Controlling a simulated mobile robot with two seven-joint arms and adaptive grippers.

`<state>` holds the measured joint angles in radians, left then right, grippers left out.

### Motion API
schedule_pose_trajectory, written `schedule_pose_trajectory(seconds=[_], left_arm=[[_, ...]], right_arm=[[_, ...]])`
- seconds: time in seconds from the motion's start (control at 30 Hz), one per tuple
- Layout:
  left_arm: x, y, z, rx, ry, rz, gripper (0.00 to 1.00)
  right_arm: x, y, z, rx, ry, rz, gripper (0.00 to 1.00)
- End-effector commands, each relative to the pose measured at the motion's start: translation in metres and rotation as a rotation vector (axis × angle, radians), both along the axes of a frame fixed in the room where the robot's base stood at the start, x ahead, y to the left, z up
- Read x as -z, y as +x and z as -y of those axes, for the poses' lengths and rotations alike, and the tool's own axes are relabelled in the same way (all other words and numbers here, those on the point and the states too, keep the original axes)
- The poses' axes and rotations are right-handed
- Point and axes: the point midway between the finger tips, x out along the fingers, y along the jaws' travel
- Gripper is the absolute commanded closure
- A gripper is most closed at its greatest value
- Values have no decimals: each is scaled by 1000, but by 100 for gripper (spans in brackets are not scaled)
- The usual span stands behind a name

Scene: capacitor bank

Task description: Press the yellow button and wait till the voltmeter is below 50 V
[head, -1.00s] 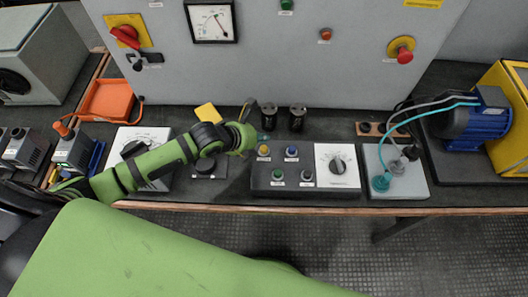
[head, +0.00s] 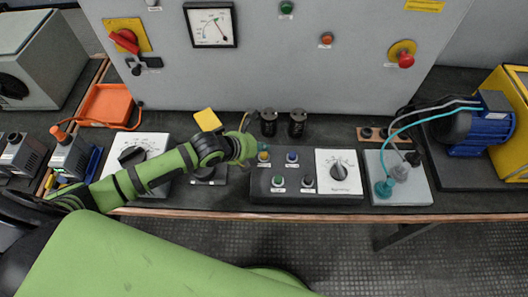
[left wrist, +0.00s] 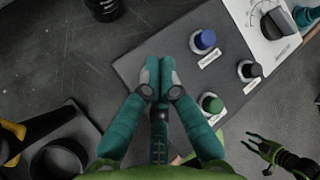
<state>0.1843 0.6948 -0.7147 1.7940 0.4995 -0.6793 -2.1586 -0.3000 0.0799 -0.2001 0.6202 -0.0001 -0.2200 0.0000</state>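The yellow button (head: 263,156) sits at the back left of a dark button box (head: 256,187). My left gripper (head: 256,149) reaches in from the left, its tips at or just above that button; contact cannot be told. In the left wrist view its teal fingers (left wrist: 160,75) are together with nothing visible between them, and the yellow button is hidden there. The voltmeter (head: 210,24) is on the grey cabinet; its needle slants, but the scale is too small to read. My right gripper (left wrist: 268,150) shows in the left wrist view, fingers apart, over the floor.
Blue (head: 292,157), green (head: 278,181) and black (head: 307,181) buttons sit close by on the box, with a dial (head: 339,171) to the right. Two black capacitors (head: 297,124) stand behind it. The cabinet (head: 270,75) rises at the back.

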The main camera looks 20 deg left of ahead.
Motion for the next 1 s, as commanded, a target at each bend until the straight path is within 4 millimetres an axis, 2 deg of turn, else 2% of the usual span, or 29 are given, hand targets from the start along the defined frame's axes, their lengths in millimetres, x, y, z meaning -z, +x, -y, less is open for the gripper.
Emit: schedule_pose_trajectory(seconds=[0.57,1.0], left_arm=[[0,0,0,0,0,0,100],[8,0,0,0,0,0,100]], right_arm=[[0,0,0,0,0,0,60],[5,0,0,0,0,-1,60]])
